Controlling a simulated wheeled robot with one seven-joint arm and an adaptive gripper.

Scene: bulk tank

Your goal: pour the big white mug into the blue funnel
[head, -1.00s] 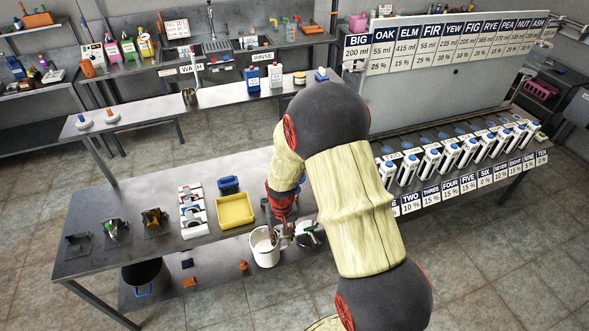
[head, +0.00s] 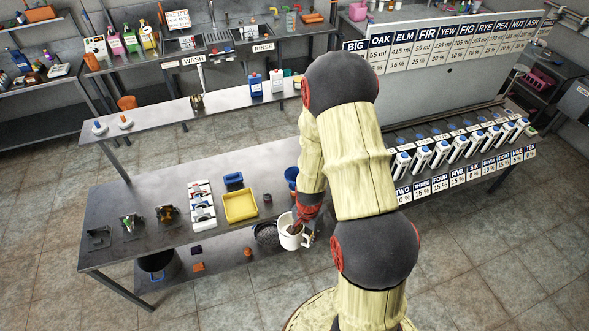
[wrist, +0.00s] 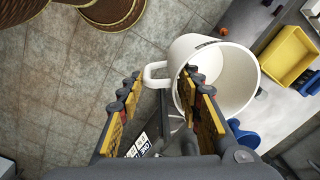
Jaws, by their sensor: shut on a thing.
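The big white mug (head: 291,239) is near the front edge of the workbench in the head view, looking about upright. My gripper (wrist: 161,76) is shut on it at the handle side. In the wrist view the mug (wrist: 245,80) has its wide mouth open to the camera, its handle shows between my fingertips, and one finger overlaps the mouth. The inside that shows looks plain white; I cannot make out any contents. A blue thing (head: 291,174), probably the blue funnel, stands behind the mug, partly hidden by my arm. A blue piece (wrist: 243,135) also shows beside the mug in the wrist view.
A yellow tray (head: 240,206), a small blue tray (head: 233,179) and a white rack (head: 202,207) sit on the bench to the left. A dark round vessel (head: 266,235) is close beside the mug. A row of white dispensers (head: 460,147) stands to the right.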

